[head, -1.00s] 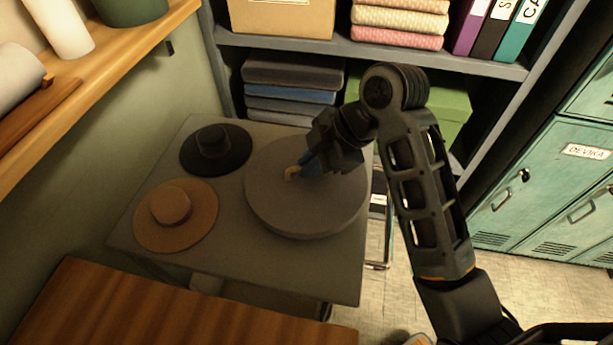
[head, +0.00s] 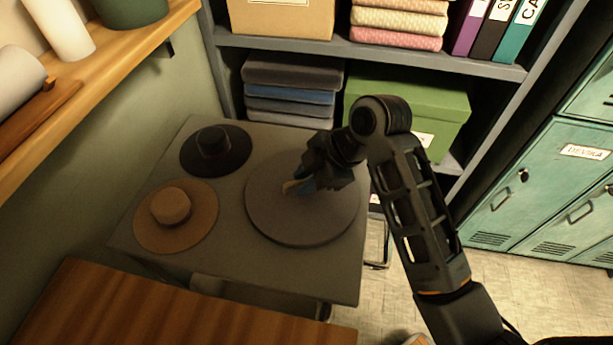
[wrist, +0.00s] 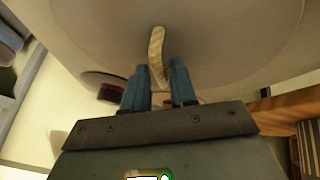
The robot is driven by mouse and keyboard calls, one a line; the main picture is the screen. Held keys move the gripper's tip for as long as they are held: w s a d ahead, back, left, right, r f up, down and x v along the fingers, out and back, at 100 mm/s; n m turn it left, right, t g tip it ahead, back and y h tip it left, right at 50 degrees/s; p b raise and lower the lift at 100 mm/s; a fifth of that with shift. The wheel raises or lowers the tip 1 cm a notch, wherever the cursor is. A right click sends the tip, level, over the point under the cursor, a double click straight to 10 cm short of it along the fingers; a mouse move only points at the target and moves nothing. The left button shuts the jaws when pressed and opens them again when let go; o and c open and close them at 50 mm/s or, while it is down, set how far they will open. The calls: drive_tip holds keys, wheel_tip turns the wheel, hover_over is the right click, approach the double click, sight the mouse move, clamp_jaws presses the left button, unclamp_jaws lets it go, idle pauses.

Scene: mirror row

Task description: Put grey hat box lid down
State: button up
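The grey hat box lid (head: 320,222) is a flat round disc with a pale strap handle (head: 291,187) on top. It lies level at the right side of the grey table (head: 230,262), on the top or just above it; I cannot tell which. My gripper (head: 304,184) is over the lid's middle, its blue fingers on either side of the handle. In the wrist view, my gripper (wrist: 158,88) has the handle (wrist: 157,55) between its fingers, with little gap visible, and the lid (wrist: 220,50) fills much of the view.
A black hat (head: 214,148) and a brown hat (head: 174,214) lie on the table left of the lid. A shelf behind holds folded cloths (head: 290,72) and a green box (head: 405,100). A wooden surface (head: 180,310) is in front, and green lockers (head: 540,200) stand right.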

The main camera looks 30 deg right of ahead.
drive_tip(key=shift+o, duration=0.7)
drive_tip(key=p+v, duration=0.1)
drive_tip(key=v, duration=1.1)
